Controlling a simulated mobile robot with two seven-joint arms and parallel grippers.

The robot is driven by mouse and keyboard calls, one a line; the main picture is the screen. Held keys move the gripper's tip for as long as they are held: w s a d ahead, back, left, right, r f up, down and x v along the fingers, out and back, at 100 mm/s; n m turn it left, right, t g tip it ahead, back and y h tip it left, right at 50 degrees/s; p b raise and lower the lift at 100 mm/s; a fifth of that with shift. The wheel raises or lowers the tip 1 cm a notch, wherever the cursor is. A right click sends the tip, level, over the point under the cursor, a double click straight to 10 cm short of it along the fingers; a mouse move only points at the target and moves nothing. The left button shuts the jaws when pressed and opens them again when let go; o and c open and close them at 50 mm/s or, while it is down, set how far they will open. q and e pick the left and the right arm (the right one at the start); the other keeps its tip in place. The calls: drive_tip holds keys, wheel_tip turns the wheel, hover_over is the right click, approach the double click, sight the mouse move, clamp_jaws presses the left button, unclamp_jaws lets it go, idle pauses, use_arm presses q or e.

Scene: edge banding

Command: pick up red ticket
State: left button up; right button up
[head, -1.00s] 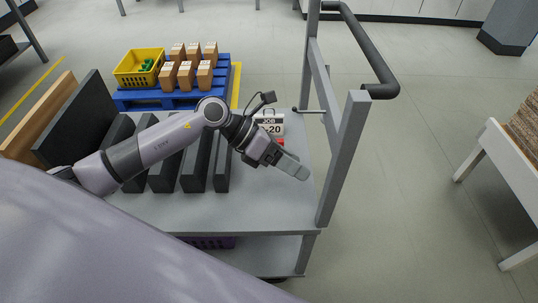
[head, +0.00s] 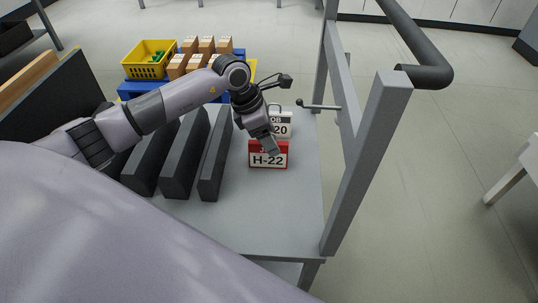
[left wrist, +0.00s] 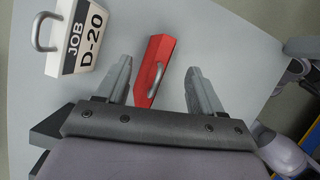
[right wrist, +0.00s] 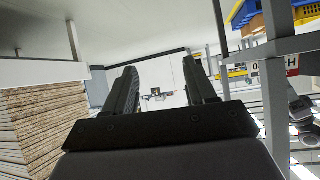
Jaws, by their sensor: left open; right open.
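The red ticket (head: 268,154), a small block with a white face marked H-22, stands on the grey cart top in the head view. In the left wrist view the red ticket (left wrist: 154,70) shows from above, with a grey handle, between the open fingers. My left gripper (head: 272,148) is open over it, its fingers apart on either side and not visibly touching it. My right gripper (right wrist: 160,84) is open and empty, away from the cart top. The red ticket is partly covered by the left gripper in the head view.
A white ticket marked D-20 (left wrist: 82,40) stands close beside the red one. Dark grey slotted blocks (head: 183,155) stand to the left on the cart top (head: 260,220). The cart's upright frame (head: 368,160) and a hook rod (head: 318,105) rise at the right.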

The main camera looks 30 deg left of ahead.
sight(278, 143)
use_arm(q)
drive_tip(key=x, duration=0.3)
drive_tip(key=b+x, duration=0.1)
drive_tip(key=shift+w+d+f, duration=0.1)
drive_tip(key=shift+w+d, duration=0.1)
drive_tip(key=shift+d, duration=0.15)
drive_tip(key=c, duration=1.2)
